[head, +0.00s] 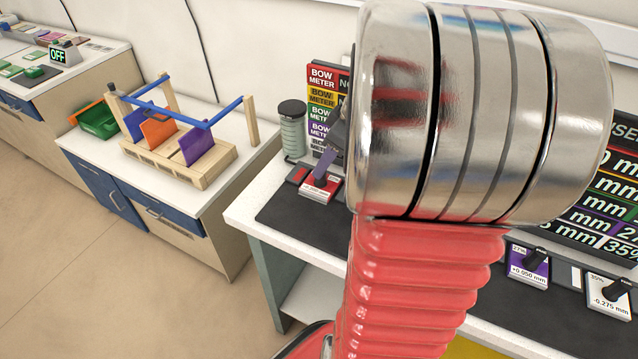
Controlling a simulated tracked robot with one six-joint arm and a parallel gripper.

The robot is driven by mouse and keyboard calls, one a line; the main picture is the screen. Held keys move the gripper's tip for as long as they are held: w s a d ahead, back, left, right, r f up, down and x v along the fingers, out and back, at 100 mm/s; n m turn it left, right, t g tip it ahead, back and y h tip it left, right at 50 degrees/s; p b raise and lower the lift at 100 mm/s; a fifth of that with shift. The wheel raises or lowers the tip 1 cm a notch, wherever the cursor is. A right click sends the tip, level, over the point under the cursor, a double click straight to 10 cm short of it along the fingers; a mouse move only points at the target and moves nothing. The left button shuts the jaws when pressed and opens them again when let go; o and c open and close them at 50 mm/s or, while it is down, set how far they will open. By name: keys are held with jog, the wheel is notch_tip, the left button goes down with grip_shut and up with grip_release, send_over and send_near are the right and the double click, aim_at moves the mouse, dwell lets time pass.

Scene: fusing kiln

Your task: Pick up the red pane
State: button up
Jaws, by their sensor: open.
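I see no pane that I can clearly call red. A small red patch (299,174) lies on the dark mat beside a red-and-white gauge (319,188), too small to tell what it is. The wooden rack (210,178) on the left bench holds upright panes: a blue pane (137,122), an orange pane (158,133) and a purple pane (197,146). My own red and metal arm fills the middle right and hides much of the bench behind it. I cannot make out my gripper's jaws.
A green bin (98,121) stands left of the rack. A grey-green canister (292,132) stands by the bow meter sign (322,98). A purple gauge (528,268) and another gauge (608,293) sit at the right. Open floor (130,290) lies at the lower left.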

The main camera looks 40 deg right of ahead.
jog(key=shift+x, duration=2.65)
jog(key=shift+s+d, duration=0.1)
jog(key=shift+d, duration=0.05)
jog(key=shift+c, duration=0.6)
grip_shut()
